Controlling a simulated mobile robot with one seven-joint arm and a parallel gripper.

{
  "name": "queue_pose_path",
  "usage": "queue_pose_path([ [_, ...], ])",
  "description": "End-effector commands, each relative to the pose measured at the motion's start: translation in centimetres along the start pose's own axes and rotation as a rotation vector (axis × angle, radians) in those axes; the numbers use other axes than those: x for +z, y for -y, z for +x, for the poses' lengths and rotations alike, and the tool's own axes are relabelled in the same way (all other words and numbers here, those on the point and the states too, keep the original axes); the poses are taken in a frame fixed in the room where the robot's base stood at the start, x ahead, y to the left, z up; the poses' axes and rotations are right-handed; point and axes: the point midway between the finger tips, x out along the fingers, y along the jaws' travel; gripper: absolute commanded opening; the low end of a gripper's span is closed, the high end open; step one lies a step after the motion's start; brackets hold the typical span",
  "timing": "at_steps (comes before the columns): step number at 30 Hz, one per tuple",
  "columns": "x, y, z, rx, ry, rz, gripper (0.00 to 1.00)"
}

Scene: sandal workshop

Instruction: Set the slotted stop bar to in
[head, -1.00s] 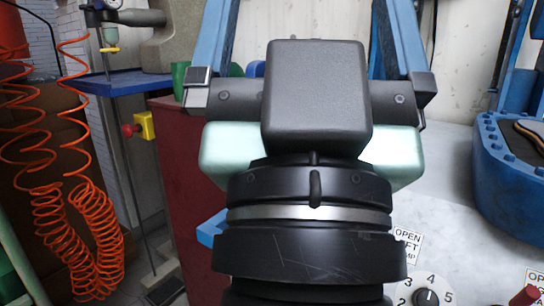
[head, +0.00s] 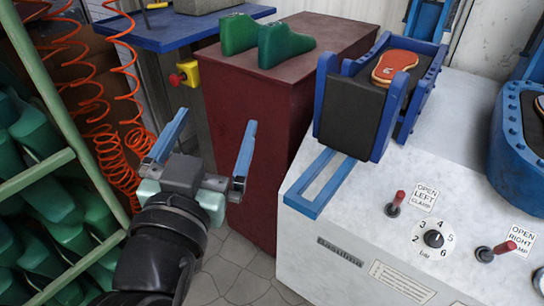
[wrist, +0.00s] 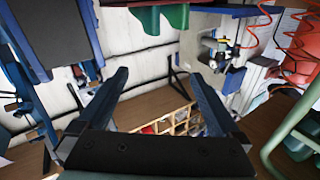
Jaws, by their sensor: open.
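The slotted stop bar (head: 312,207) is a flat blue bar with a long open slot. I cannot clearly pick out the bar in the wrist view.
The left clamp (head: 349,115) holds a sandal sole (head: 394,67). Red-tipped levers (head: 396,204) (head: 497,250) and a numbered dial (head: 433,239) sit on the white machine (head: 345,226). Green lasts (head: 284,44) stand on the red cabinet (head: 250,95). A green rack (head: 60,160) and orange coiled hoses (head: 112,150) are at left.

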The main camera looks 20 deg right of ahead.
Motion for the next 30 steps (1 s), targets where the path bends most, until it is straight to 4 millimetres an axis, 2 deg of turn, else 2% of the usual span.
queue_pose_path([
  [1, 3.0, -0.9, -0.7, 0.069, 0.061, -0.027, 1.00],
  [3, 6.2, -2.7, -2.1, 0.181, 0.108, -0.057, 1.00],
  [6, 9.2, -5.2, -4.6, 0.320, 0.121, -0.099, 1.00],
  [9, 10.6, -7.1, -6.8, 0.421, 0.093, -0.130, 1.00],
  [12, 11.0, -8.2, -8.4, 0.479, 0.056, -0.149, 1.00],
  [15, 11.1, -8.8, -9.2, 0.505, 0.032, -0.156, 1.00],
  [20, 11.1, -9.6, -8.2, 0.517, 0.024, -0.156, 1.00],
  [30, 11.0, -12.9, -2.3, 0.516, 0.024, -0.155, 1.00],
])
